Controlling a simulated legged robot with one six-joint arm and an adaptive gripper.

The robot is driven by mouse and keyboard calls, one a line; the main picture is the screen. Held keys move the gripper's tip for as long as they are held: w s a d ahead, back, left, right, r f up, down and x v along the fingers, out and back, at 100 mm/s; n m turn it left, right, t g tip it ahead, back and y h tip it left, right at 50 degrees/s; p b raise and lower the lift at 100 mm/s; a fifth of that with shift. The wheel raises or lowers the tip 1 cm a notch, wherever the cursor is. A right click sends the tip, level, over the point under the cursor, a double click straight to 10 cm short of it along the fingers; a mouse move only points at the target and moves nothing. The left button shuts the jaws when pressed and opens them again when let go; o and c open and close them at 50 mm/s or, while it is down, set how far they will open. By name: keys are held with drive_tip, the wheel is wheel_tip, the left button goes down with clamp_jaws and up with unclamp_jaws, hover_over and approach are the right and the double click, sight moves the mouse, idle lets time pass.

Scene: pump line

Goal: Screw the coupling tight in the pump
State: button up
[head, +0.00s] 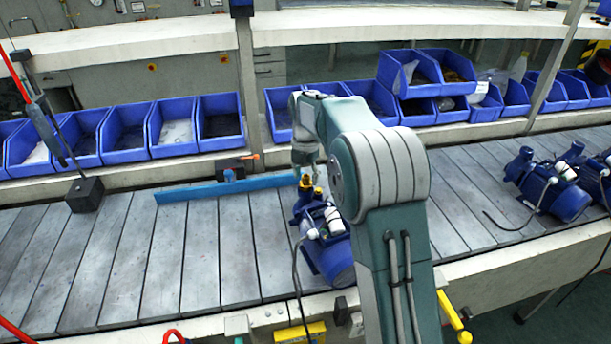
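A blue pump (330,258) with white fittings stands on the slatted conveyor, partly hidden behind my grey-green arm. A small brass-yellow piece (305,181), which looks like the coupling, sits at the top of the pump's blue upright port. A second yellow bit shows just right of it. My gripper (304,168) points down directly above the yellow piece, very close to it. The fingers are small and dark here, so I cannot tell whether they touch or grip it.
Blue bins (126,128) line the shelf behind the conveyor (170,262). A blue bar (205,190) lies across the slats left of the pump. More blue pumps (548,186) stand at right. A black block (86,194) with a hanging tool is at left. The left slats are clear.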

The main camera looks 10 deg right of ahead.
clamp_jaws()
drive_tip(key=shift+f, duration=0.1)
drive_tip(key=shift+m, duration=1.7)
drive_tip(key=shift+f+m, duration=0.1)
drive_tip(key=shift+m, duration=1.6)
drive_tip(key=shift+m, duration=1.7)
